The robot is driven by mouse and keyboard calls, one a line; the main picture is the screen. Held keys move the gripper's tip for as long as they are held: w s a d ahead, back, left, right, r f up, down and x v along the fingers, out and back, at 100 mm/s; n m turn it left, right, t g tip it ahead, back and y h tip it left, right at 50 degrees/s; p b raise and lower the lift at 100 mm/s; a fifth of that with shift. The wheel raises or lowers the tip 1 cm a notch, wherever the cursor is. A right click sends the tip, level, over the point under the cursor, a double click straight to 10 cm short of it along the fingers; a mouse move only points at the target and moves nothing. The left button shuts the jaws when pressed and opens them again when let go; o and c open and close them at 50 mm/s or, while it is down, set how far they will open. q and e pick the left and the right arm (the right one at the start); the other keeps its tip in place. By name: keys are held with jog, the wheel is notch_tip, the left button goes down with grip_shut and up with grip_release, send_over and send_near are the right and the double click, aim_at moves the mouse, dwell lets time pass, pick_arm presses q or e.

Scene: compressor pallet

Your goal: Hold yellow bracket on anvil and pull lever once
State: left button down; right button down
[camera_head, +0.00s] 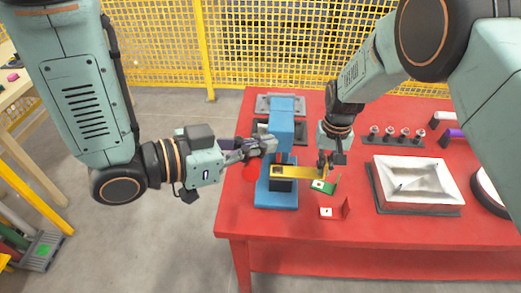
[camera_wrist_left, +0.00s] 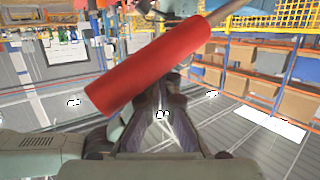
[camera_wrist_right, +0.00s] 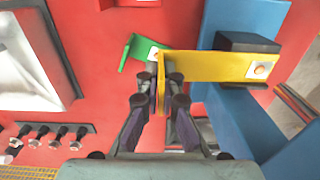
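The blue press (camera_head: 283,125) stands on the red table, with a black anvil block (camera_head: 281,185) low at its front. The yellow bracket (camera_head: 312,172) reaches over the anvil with its holed end; whether it touches is unclear. My right gripper (camera_head: 327,163) is shut on the bracket's upright flange, as the right wrist view (camera_wrist_right: 160,80) shows. The lever's red grip (camera_head: 250,172) hangs left of the press and crosses close in front of the left wrist camera (camera_wrist_left: 150,65). My left gripper (camera_head: 245,150) is at the lever; the grip hides its fingertips.
A green bracket (camera_head: 327,186) lies just right of the yellow one, and a red bracket (camera_head: 346,208) lies nearer. A white tray (camera_head: 418,183) and a rack of several dark pegs (camera_head: 395,138) are to the right.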

pick_arm(q)
jog(key=shift+r, duration=1.95)
